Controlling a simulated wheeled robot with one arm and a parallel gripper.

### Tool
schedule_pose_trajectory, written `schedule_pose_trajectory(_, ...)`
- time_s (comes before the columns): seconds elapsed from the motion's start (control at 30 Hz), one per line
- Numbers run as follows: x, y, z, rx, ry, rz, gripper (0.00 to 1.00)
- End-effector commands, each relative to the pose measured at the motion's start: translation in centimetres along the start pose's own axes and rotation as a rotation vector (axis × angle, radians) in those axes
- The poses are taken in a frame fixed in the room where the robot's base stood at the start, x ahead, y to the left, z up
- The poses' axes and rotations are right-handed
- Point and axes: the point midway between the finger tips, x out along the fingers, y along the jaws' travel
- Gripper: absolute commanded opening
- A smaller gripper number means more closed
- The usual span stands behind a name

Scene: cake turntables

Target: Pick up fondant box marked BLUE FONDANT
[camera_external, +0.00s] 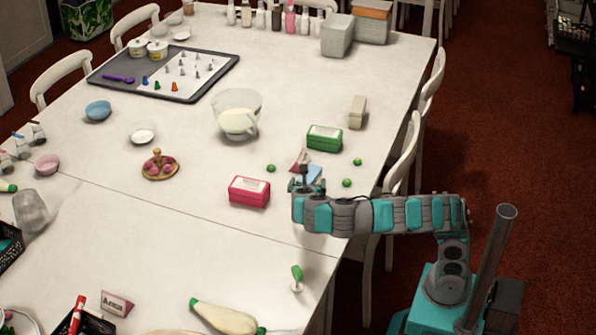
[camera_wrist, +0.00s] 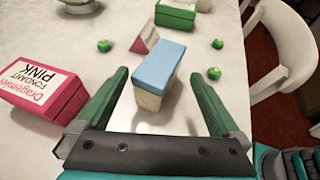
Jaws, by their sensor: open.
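A box with a blue top and cream sides (camera_wrist: 160,66) stands on the table between the fingers of my gripper (camera_wrist: 160,97) in the wrist view. I take it for the blue fondant box; no lettering on it shows. In the external view the blue box (camera_external: 314,174) is partly hidden behind my gripper (camera_external: 304,178). The fingers are open, one on each side of the box, with gaps visible. A pink box (camera_wrist: 43,88) labelled FONDANT PINK lies to the left in the wrist view and also shows in the external view (camera_external: 249,191).
A green box (camera_external: 324,138) stands behind the blue one. A small pink tent card (camera_wrist: 145,40) is just behind the blue box. Several small green balls (camera_external: 347,183) lie around. A glass bowl (camera_external: 237,113) stands farther back. A white chair (camera_wrist: 285,45) is at the right edge.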

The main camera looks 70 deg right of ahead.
Motion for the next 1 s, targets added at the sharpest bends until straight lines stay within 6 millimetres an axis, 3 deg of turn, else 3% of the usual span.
schedule_pose_trajectory(0.3,4.2,-0.2,0.6,0.001,-0.001,0.000,1.00)
schedule_pose_trajectory(0.57,4.5,-0.2,0.5,0.002,0.000,0.003,1.00)
schedule_pose_trajectory(1.0,4.6,-0.2,0.5,0.001,0.001,0.002,0.52)
